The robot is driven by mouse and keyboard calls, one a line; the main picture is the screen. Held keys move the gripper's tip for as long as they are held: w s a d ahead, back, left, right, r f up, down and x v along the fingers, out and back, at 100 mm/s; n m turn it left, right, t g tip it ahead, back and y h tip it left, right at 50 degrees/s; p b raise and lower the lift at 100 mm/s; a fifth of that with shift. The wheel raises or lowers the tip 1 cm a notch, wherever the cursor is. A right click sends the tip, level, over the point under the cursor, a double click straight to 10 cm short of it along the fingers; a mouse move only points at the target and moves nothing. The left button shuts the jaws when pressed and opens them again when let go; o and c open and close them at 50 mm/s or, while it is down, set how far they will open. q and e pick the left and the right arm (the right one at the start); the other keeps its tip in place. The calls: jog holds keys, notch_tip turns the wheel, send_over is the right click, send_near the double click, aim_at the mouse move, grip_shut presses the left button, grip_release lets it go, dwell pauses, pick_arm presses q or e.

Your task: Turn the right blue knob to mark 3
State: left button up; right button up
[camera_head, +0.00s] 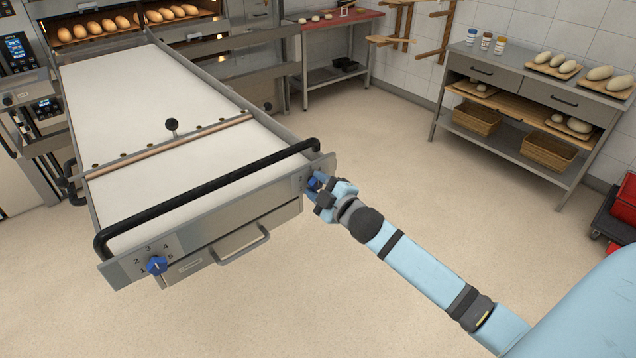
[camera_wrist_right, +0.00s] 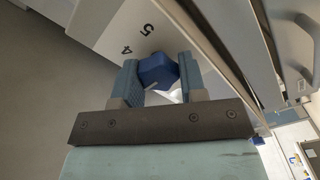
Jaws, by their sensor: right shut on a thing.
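The right blue knob (camera_head: 314,183) is on the front panel at the right end of the loader, mostly covered by my right gripper (camera_head: 322,188) in the head view. In the right wrist view the blue knob (camera_wrist_right: 158,72) sits between both fingers of my right gripper (camera_wrist_right: 157,80), which is shut on it. Marks 4 and 5 show on the panel beside the knob; the other marks and the knob's setting are hidden. The left blue knob (camera_head: 157,265) is on the panel's left end, with marks 1 to 5 around it. My left gripper is out of view.
The long white loader (camera_head: 160,110) has a black front bar (camera_head: 210,190) and a metal handle (camera_head: 240,245) below. A deck oven with loaves (camera_head: 120,22) stands behind. A shelf table (camera_head: 520,90) stands at the back right. The floor around my right arm is clear.

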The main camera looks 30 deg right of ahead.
dwell(0.3)
jog(key=o, duration=0.9)
jog(key=shift+s, duration=0.3)
jog(key=shift+s+d+b, duration=0.2)
jog(key=shift+s+b, duration=0.05)
jog(key=shift+s, duration=1.95)
jog(key=shift+s+d+b, duration=0.15)
jog(key=shift+s+b, duration=0.05)
jog(key=shift+s, duration=2)
jog(key=shift+s+d+b, duration=0.2)
jog(key=shift+s+b, duration=0.05)
jog(key=shift+s, duration=1.95)
